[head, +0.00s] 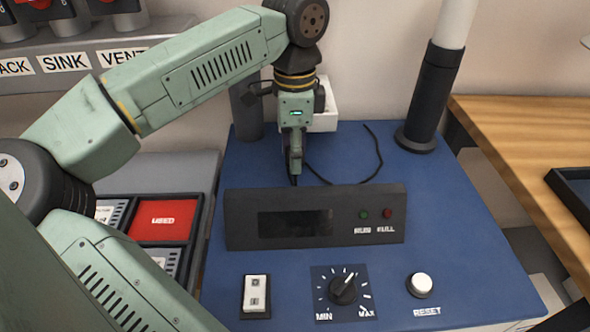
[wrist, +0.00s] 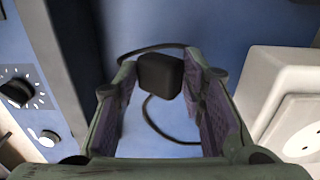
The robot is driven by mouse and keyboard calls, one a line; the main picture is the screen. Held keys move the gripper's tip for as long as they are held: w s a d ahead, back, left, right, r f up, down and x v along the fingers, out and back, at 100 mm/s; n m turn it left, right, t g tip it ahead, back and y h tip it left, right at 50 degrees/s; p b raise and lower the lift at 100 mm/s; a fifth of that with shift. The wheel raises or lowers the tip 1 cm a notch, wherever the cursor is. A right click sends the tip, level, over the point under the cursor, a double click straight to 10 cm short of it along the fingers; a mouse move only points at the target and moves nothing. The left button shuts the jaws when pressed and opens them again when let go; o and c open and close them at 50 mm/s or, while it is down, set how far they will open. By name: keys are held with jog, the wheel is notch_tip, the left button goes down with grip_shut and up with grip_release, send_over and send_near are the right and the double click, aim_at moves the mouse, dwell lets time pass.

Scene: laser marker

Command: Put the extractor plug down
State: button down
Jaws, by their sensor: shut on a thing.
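The extractor plug (wrist: 160,75) is a small black block between my fingertips in the wrist view. My gripper (wrist: 160,85) is shut on it. In the head view my gripper (head: 295,172) points down over the blue machine top, behind the dark display panel, and the plug is mostly hidden there. The plug's black cable (head: 377,150) curves over the blue top to the right; a loop of cable (wrist: 150,112) also shows in the wrist view. I cannot tell whether the plug touches the blue surface.
A white socket box (head: 326,118) stands behind my gripper; its socket face (wrist: 300,130) shows at right in the wrist view. The display panel (head: 315,216) is just in front. A dark post (head: 432,95) stands at right. The blue top (head: 430,185) is clear at right.

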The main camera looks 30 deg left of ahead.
aim_at(295, 182)
notch_tip(295, 182, down, 4)
jog(key=shift+r+b, duration=0.25)
jog(key=shift+b, duration=0.3)
jog(key=shift+r, duration=0.1)
jog(key=shift+f+b, duration=0.5)
jog(key=shift+f, duration=0.2)
jog(key=c, duration=1)
grip_release()
jog(key=shift+c, duration=0.2)
jog(key=shift+r, duration=0.15)
